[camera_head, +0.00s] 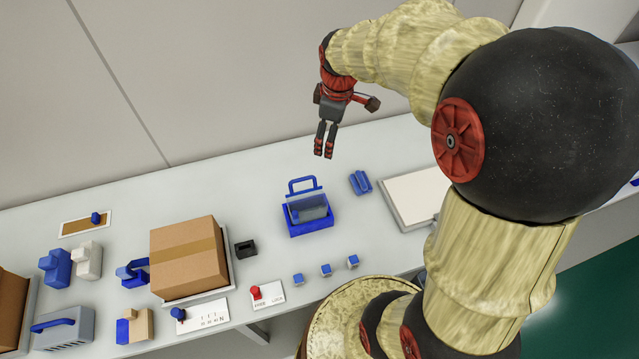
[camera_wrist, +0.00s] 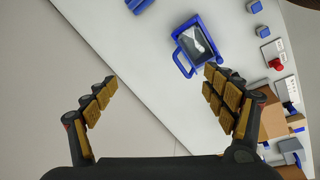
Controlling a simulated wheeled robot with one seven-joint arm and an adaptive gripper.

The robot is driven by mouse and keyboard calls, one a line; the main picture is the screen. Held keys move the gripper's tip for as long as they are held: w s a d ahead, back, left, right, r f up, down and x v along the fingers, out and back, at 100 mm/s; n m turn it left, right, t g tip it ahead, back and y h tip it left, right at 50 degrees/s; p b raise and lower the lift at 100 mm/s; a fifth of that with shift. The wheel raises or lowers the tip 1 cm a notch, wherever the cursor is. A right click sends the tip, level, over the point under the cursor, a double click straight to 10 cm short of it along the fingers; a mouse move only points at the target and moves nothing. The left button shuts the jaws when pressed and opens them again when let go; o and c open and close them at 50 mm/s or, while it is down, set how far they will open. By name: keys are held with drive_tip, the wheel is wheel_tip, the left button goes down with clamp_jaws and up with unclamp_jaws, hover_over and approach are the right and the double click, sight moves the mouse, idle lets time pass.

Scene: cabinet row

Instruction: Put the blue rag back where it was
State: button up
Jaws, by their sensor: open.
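A small blue folded-looking piece (camera_head: 360,183) lies on the pale worktop, right of a blue handled tray; it may be the blue rag, but I cannot be sure. It is partly cut off at the top edge of the wrist view (camera_wrist: 138,5). The blue tray (camera_head: 307,228) has a raised handle and a grey piece in it; it also shows in the wrist view (camera_wrist: 186,58). My gripper (camera_head: 324,153) hangs above the worktop, behind the tray. In the wrist view my gripper (camera_wrist: 160,82) is open and empty, its fingers wide apart.
A cardboard box (camera_head: 188,258) stands on a tray at left centre. Several small blue cubes (camera_head: 326,270) and a red knob plate (camera_head: 267,294) lie at the front. A flat white panel (camera_head: 413,195) lies at right. The worktop left of my gripper, along the wall, is clear.

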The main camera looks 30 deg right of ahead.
drive_tip(key=s+a+r+m+t, duration=0.1)
drive_tip(key=s+a+r+m, duration=0.3)
drive_tip(key=s+a, duration=0.3)
drive_tip(key=s+a+r+m+t, duration=0.2)
drive_tip(key=s+a+r+m, duration=0.2)
drive_tip(key=s, duration=0.7)
drive_tip(key=a+r, duration=0.2)
drive_tip(key=a, duration=0.1)
drive_tip(key=shift+s+a+y, duration=0.4)
wheel_tip(320, 180, down, 7)
drive_tip(key=b, duration=0.6)
drive_tip(key=shift+b, duration=0.4)
drive_tip(key=shift+r, duration=0.15)
drive_tip(key=shift+c, duration=0.7)
